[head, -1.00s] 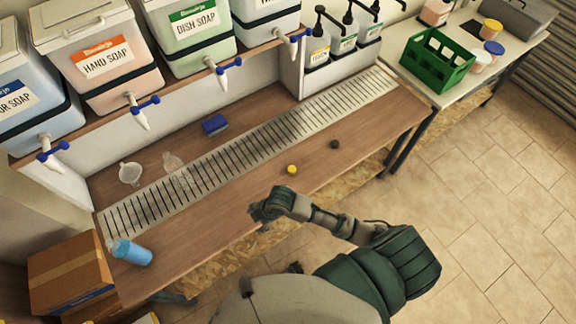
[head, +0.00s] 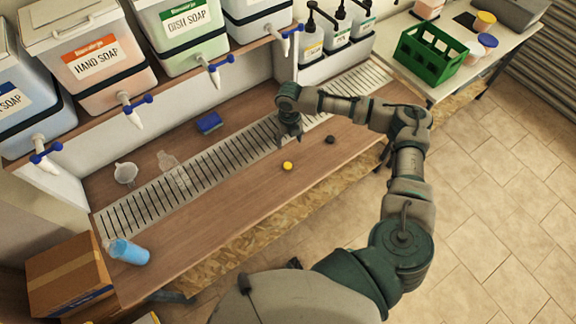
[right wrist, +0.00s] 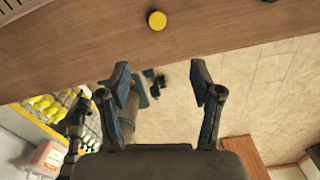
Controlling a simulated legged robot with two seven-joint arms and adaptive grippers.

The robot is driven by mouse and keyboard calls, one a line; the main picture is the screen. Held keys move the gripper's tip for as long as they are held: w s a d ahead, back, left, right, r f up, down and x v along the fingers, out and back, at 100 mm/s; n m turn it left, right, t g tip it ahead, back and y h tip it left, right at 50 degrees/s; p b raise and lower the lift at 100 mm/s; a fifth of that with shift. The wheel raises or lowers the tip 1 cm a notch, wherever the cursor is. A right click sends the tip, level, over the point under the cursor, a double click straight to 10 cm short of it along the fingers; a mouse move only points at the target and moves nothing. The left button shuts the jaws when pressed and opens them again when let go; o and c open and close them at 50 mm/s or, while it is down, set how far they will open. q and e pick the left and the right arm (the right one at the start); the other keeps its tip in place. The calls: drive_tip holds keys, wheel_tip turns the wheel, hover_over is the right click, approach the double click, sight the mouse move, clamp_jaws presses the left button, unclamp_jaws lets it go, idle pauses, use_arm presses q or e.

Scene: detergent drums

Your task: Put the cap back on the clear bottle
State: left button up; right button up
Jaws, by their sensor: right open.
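The clear bottle (head: 172,168) lies or leans at the back edge of the drain grate; its outline is faint. A yellow cap (head: 288,166) and a black cap (head: 330,139) lie apart on the wooden counter in front of the grate. My right gripper (head: 290,138) hangs above the counter and grate, behind the yellow cap, open and empty. In the right wrist view the open fingers (right wrist: 160,82) show with nothing between them, and the yellow cap (right wrist: 157,20) lies beyond the tips. My left gripper is out of view.
A blue bottle (head: 130,252) lies by a cardboard box (head: 69,273) at the left. A clear funnel (head: 125,173) and blue sponge (head: 209,122) are behind the grate (head: 140,207). Soap drums with taps line the shelf. A green crate (head: 432,53) stands on the far table.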

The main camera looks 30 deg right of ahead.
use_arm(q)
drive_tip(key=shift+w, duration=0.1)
use_arm(e)
drive_tip(key=shift+a, duration=0.1)
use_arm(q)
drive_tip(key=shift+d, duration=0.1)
use_arm(e)
drive_tip(key=b, duration=0.1)
hover_over(288, 166)
wheel_tip(288, 166, down, 12)
drive_tip(key=shift+r, duration=0.1)
drive_tip(key=shift+f, duration=0.2)
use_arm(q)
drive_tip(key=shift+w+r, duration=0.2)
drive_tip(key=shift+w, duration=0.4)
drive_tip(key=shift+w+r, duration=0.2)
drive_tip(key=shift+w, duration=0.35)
